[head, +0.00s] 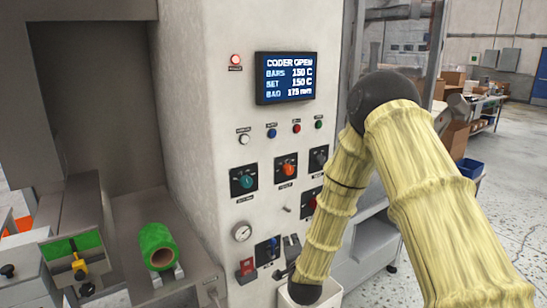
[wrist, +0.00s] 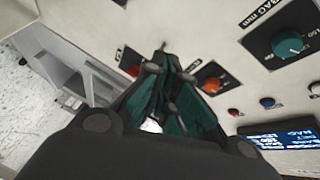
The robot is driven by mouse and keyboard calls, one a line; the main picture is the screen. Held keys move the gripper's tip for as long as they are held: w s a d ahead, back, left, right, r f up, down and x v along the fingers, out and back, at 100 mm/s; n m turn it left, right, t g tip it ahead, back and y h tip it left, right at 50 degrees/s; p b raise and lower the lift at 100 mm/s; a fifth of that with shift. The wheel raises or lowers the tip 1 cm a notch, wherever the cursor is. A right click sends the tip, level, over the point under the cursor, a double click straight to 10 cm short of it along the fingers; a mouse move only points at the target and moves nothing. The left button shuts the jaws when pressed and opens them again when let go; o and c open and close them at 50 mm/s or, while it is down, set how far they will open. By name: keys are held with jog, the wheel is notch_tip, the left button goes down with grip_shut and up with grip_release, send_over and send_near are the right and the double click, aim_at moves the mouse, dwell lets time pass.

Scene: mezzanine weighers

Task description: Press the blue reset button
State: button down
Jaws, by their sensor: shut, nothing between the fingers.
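The blue reset button (head: 272,133) is a small round cap on the pale machine panel, below the display and between a white button and a red one. It also shows in the wrist view (wrist: 267,102), right of my gripper. My gripper (wrist: 164,58) is shut and empty, its teal-and-black fingers together in front of the panel, apart from the blue button. In the head view my arm reaches down at the right of the panel, and the gripper itself is not clearly seen there.
The display (head: 286,78) reads "CODER OPEN". A white button (head: 244,138), red button (head: 297,128) and green button (head: 319,124) flank the blue one. Below are a teal knob (head: 245,181), an orange knob (head: 288,168) and a gauge (head: 242,232). A green roll (head: 158,246) lies at left.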

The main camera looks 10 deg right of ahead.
aim_at(273, 134)
jog(key=w+d+r+m+t+h+p, duration=0.1)
jog(key=w+r+m, duration=0.1)
jog(key=r, duration=0.8)
jog(key=w+d+r+m+t+h+p, duration=0.1)
jog(key=r+m, duration=0.3)
jog(key=r, duration=0.6)
jog(key=w+d+r+m+t+h+p, duration=0.1)
jog(key=w+d+r+m+t+h, duration=0.1)
jog(key=r, duration=0.8)
jog(key=shift+w+m+t+h+p, duration=0.4)
jog(key=shift+w+m+t+h, duration=0.25)
jog(key=shift+w, duration=0.3)
jog(key=shift+w+a, duration=0.5)
jog(key=shift+w, duration=0.9)
jog(key=shift+w+a, duration=0.45)
jog(key=shift+w, duration=0.9)
jog(key=shift+w+a, duration=0.5)
jog(key=shift+w, duration=0.9)
jog(key=shift+w+a+f+b, duration=0.1)
jog(key=shift+w+b, duration=0.2)
jog(key=shift+b, duration=0.15)
